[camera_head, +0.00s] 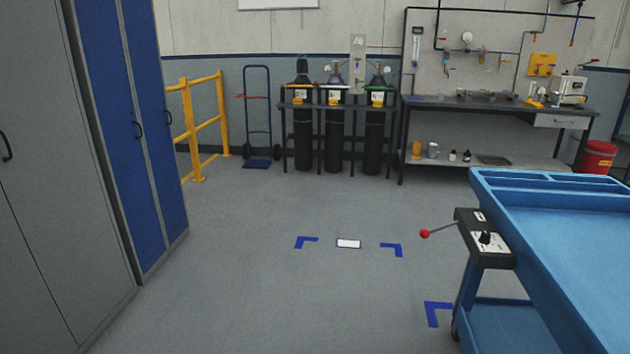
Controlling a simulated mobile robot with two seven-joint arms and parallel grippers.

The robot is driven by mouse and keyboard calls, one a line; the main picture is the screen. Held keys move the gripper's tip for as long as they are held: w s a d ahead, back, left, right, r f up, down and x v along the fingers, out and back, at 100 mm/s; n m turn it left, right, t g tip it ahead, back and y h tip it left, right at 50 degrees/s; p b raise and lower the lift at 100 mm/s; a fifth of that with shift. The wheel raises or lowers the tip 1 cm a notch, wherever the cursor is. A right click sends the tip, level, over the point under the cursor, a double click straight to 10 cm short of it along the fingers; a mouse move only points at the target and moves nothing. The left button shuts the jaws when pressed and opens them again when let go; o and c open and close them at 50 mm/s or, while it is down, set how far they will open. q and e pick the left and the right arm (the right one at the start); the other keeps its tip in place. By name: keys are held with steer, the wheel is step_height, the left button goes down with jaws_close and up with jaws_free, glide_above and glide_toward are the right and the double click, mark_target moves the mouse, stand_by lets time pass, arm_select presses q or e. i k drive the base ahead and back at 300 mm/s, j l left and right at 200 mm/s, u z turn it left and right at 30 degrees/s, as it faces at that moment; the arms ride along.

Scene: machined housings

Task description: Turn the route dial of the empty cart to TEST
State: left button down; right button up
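A blue cart (491,207) stands at the right, cut off by the picture's right and bottom edges. The part of its top tray that shows is bare. A dark control box is fixed to its near left corner, with a black route dial (486,238) on a pale plate. The plate's lettering is too small to read, so I cannot tell the dial's setting. A lever with a red ball (425,233) sticks out to the left of the box. Neither of my grippers is in view.
Grey and blue lockers (130,130) line the left side. Blue floor marks (392,249) and a white label (348,243) lie on open floor. Behind are a yellow rail (204,126), a hand truck (257,115), gas cylinders (333,135), a workbench (470,108) and a red bin (597,160).

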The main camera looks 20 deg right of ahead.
mark_target(484, 239)
steer(key=i+l+z, duration=0.1)
steer(key=i+z, duration=0.5)
steer(key=z, duration=0.15)
steer(key=i+z, duration=0.25)
steer(key=z, duration=0.15)
